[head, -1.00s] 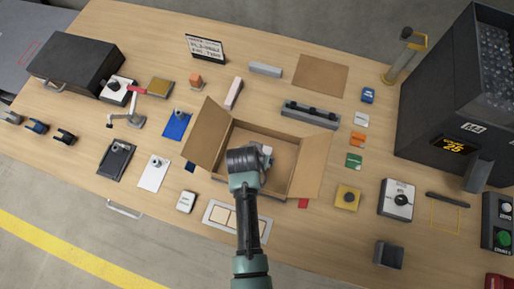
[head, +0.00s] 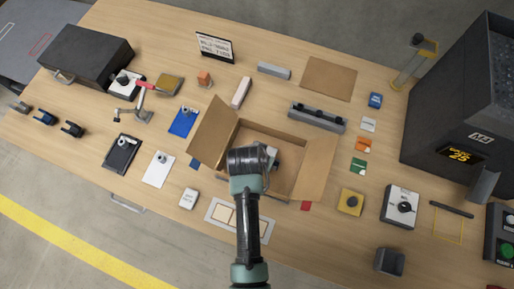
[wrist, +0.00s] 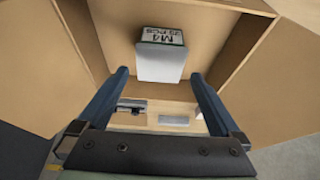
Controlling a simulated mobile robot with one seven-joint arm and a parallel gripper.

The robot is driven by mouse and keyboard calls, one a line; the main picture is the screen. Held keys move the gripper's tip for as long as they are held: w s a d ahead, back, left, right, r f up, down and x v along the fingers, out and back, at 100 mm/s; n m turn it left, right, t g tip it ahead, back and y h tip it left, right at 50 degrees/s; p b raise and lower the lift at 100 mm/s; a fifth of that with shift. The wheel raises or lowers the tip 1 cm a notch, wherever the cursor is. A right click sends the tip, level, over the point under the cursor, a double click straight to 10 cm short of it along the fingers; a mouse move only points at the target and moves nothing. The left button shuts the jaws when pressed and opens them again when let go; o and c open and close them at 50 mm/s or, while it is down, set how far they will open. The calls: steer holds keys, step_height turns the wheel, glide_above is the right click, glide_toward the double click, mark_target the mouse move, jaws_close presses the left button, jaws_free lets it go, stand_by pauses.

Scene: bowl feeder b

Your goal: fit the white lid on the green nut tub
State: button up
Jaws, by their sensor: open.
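My gripper (wrist: 160,77) is open, with its two dark blue fingers spread apart and empty. In the head view its wrist end (head: 250,160) is over the open cardboard box, and the fingertips are hidden there. A pale box-shaped piece (wrist: 161,58) with a label reading "M4" and "PCS" is in the cardboard box, ahead of my fingers. I see no clear gap or contact between it and them. A small green item (head: 358,165) with a pale corner lies right of the cardboard box. I cannot tell which thing is the green nut tub or its white lid.
The cardboard box (head: 315,171) has raised side flaps. Small blue (head: 375,100), white (head: 368,124) and orange (head: 363,144) items lie to its right. A tall dark machine (head: 440,130) stands at far right. A white block (head: 188,198) lies front left.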

steer(key=v, duration=0.9)
steer(key=w+r+n+t, duration=0.1)
steer(key=w+r+t, duration=0.35)
steer(key=r, duration=0.65)
steer(key=w+r+t+y, duration=0.1)
steer(key=w+r+t, duration=0.2)
steer(key=w+r, duration=0.55)
steer(key=w+r+n+t, duration=0.1)
steer(key=w+r+t, duration=0.25)
steer(key=r, duration=0.95)
steer(key=s+r+t, duration=0.4)
steer(key=r, duration=0.7)
steer(key=s+d+r+n+t, duration=0.1)
steer(key=s+r+t, duration=0.3)
steer(key=r, duration=0.7)
steer(key=s+r+t, duration=0.4)
steer(key=s+r, duration=0.2)
steer(key=r, duration=0.6)
steer(key=shift+d+n, duration=0.3)
steer(key=shift+r, duration=0.1)
step_height(320, 180, down, 4)
steer(key=b, duration=0.3)
steer(key=shift+w+a+r+b, duration=0.1)
steer(key=shift+w+r+b, duration=0.1)
steer(key=shift+b, duration=0.15)
